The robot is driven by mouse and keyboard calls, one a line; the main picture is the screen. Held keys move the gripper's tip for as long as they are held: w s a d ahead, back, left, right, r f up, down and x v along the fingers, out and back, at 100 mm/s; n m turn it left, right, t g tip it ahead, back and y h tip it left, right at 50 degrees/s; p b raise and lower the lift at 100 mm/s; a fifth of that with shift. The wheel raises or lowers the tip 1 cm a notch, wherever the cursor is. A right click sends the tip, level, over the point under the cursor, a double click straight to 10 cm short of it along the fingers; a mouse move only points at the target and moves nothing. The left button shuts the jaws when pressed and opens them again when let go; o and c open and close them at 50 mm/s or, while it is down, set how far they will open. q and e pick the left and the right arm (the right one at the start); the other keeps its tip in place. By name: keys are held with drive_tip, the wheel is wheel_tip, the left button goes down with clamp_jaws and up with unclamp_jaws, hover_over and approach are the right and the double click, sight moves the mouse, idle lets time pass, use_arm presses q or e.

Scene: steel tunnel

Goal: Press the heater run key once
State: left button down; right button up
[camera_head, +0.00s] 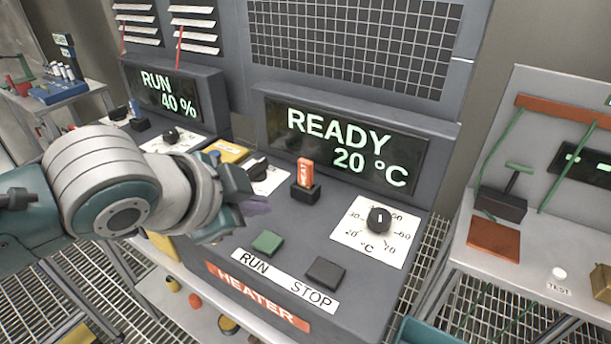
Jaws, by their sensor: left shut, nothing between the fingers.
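The heater run key (267,242) is a green square button on the dark heater console, behind the word RUN on the white label strip (283,278). The dark stop key (326,272) sits to its right. The heater display (345,146) reads READY 20 °C. My left gripper (258,206) is shut and empty, up and left of the run key in the picture. It appears apart from the key; its exact height over the console is hard to tell. The run key is fully visible. My right gripper is not in view.
An orange HEAT piece (305,173) stands in a black holder behind the keys. A temperature dial (379,220) is to the right. A second console with a RUN 40 % display (168,95) is at left. A side table (520,262) stands at right.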

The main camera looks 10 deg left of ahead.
sight(262, 246)
use_arm(q)
wheel_tip(262, 246, down, 4)
drive_tip(key=shift+r+b, duration=0.1)
drive_tip(key=shift+b, duration=1.15)
drive_tip(key=shift+f, duration=0.3)
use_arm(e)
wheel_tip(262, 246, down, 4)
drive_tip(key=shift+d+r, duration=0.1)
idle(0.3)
use_arm(q)
drive_tip(key=shift+f+b, duration=0.3)
drive_tip(key=shift+f, duration=0.1)
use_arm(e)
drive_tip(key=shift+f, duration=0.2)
use_arm(q)
drive_tip(key=shift+f, duration=0.5)
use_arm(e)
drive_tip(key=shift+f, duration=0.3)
use_arm(q)
drive_tip(key=shift+r, duration=0.15)
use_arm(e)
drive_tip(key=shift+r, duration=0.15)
use_arm(q)
drive_tip(key=shift+r+p, duration=0.75)
drive_tip(key=shift+p, duration=0.05)
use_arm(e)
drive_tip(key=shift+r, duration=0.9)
